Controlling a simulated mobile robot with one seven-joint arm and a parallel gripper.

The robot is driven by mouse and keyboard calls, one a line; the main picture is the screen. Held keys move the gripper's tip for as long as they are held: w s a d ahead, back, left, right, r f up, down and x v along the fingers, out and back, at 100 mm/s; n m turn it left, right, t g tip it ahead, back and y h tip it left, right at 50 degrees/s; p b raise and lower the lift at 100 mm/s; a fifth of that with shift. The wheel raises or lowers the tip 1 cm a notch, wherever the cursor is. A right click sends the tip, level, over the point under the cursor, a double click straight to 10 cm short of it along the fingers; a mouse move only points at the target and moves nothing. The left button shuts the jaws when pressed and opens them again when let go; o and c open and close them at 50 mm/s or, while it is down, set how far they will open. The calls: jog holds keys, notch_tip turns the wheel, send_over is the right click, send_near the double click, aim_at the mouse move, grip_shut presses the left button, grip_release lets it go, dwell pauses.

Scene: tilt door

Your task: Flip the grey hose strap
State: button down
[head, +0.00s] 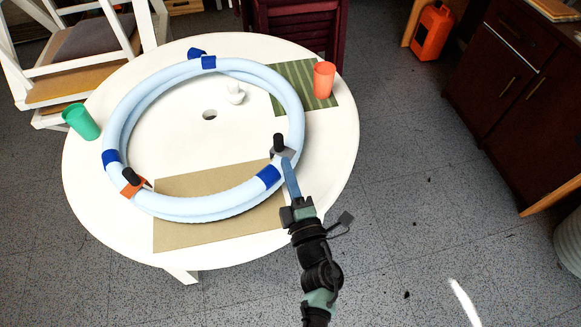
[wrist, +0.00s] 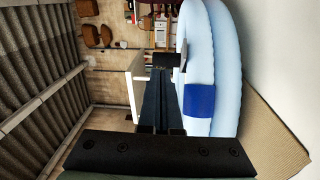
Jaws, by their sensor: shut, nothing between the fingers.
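The pale blue hose (head: 128,108) lies coiled in a ring on the round white table (head: 90,215). The grey hose strap (head: 288,154) sits on the right side of the coil, with a black knob (head: 279,142) standing up from it. My gripper (head: 287,164) reaches in from the lower right, its long blue fingers shut and empty. The fingertips are right by the grey strap; I cannot tell whether they touch it. In the wrist view my fingers (wrist: 161,100) point at a dark piece (wrist: 170,57) beside the hose (wrist: 200,50), seemingly the strap, partly hidden behind the fingertips.
An orange strap (head: 131,190) with a black knob is on the coil's left side. Blue bands (head: 267,177) wrap the hose.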

jog(key=r+v, duration=0.1)
jog(key=v, duration=0.9)
jog(key=w+d+r+m+t+h+p, duration=0.2)
jog(key=w+r+m+h, duration=0.15)
jog(key=r, duration=0.85)
jog(key=w+d+r+m+t+h+p, duration=0.1)
jog(key=w+r+m+t+h, duration=0.2)
jog(key=r, duration=0.9)
jog(key=w+d+r+m+t+h+p, duration=0.25)
jog(key=r+m, duration=0.25)
jog(key=r, duration=0.7)
jog(key=s+r+m+h+p, duration=0.25)
jog(key=r+m, duration=0.55)
jog(key=r, duration=1.1)
jog(key=s+a+r+m+t+y+p, duration=0.1)
jog(key=s+a+r+y, duration=0.1)
jog(key=s+r, duration=0.2)
jog(key=s+a+r+t+y+p, duration=0.1)
jog(key=s+r, duration=0.4)
jog(key=r, duration=0.5)
jog(key=shift+s+a+m+y, duration=0.2)
jog(key=shift+a+m+y, duration=0.15)
jog(key=shift+a+y, duration=0.6)
